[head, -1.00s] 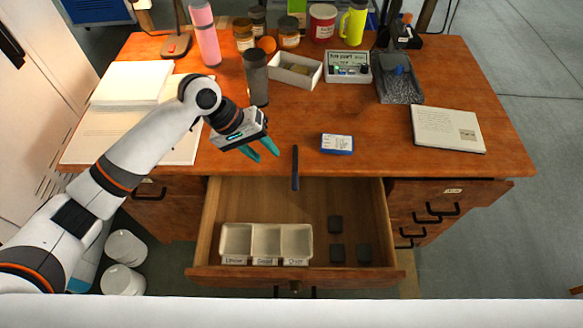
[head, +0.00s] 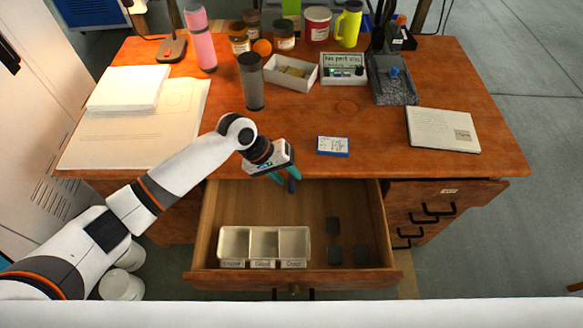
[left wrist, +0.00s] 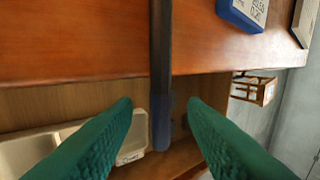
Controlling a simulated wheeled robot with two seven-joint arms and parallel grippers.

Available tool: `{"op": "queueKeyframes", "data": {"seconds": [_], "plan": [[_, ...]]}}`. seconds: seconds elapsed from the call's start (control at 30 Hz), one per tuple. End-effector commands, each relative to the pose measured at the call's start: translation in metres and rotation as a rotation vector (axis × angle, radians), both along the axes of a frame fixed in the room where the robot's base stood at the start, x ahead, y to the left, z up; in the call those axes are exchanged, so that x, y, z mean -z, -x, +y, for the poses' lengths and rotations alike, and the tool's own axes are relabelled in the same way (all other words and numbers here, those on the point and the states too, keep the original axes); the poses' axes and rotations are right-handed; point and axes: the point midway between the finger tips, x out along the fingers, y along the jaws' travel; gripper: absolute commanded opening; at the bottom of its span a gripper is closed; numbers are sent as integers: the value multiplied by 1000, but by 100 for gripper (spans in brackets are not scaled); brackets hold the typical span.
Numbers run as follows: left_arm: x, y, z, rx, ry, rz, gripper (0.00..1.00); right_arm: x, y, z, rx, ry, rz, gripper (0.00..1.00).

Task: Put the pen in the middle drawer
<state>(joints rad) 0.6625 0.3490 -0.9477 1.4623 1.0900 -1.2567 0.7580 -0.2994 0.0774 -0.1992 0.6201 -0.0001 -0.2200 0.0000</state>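The dark pen (left wrist: 161,60) lies on the desk top with its near end sticking out past the front edge. In the head view only its near end (head: 292,185) shows beside my fingers. My left gripper (head: 284,180) is over the desk's front edge. In the left wrist view its green fingers (left wrist: 160,104) are apart, one on each side of the pen, with gaps on both sides. The middle drawer (head: 330,205) is pulled open below. My right gripper is not in view.
A blue-and-white box (head: 333,146) is right of the gripper on the desk. A grey tumbler (head: 251,82) stands farther back.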

Motion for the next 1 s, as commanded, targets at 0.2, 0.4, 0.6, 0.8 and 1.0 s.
{"op": "queueKeyframes", "data": {"seconds": [0.2, 0.4, 0.6, 0.8, 1.0], "plan": [[0, 0, 0, 0, 0, 0, 18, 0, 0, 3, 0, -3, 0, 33], [0, 0, 0, 0, 0, 0, 0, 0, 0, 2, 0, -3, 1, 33], [-2, 0, 0, 0, 0, -1, 0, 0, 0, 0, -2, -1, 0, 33], [-26, -1, 0, 2, 2, -5, 0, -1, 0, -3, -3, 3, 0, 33], [-67, -1, 0, 2, 2, -5, 0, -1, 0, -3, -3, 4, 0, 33]]}}
